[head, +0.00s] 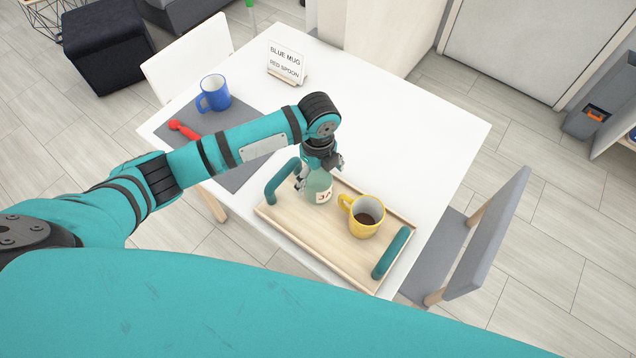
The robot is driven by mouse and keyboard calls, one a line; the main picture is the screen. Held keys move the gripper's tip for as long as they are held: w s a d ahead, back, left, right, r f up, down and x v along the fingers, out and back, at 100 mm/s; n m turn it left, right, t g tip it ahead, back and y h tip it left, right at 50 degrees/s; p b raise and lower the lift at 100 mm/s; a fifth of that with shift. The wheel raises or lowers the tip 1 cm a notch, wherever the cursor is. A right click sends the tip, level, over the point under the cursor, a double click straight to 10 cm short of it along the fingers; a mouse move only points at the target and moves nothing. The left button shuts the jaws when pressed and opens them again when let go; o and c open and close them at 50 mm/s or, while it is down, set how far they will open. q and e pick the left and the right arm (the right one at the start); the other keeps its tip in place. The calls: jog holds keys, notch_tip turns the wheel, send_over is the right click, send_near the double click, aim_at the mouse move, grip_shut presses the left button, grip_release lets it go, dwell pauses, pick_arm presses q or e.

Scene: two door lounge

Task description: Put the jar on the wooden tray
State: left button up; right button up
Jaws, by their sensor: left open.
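The jar (318,188), pale green with a white label of dark letters, stands upright at the far left part of the wooden tray (305,234). It appears to rest on the tray floor. The tray has two teal handles and lies on the white table. My left gripper (318,172) is at the top of the jar with its fingers open, one to each side; whether they touch the jar I cannot tell. The arm hides part of the jar's top. My right gripper is not in view.
A yellow mug (366,217) with dark liquid stands on the tray, right of the jar. A sign (286,63) stands at the back. The table's right side (420,130) is clear.

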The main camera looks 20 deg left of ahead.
pick_arm(q)
notch_tip(320, 180, up, 7)
jog(key=shift+b, duration=0.35)
dwell(0.3)
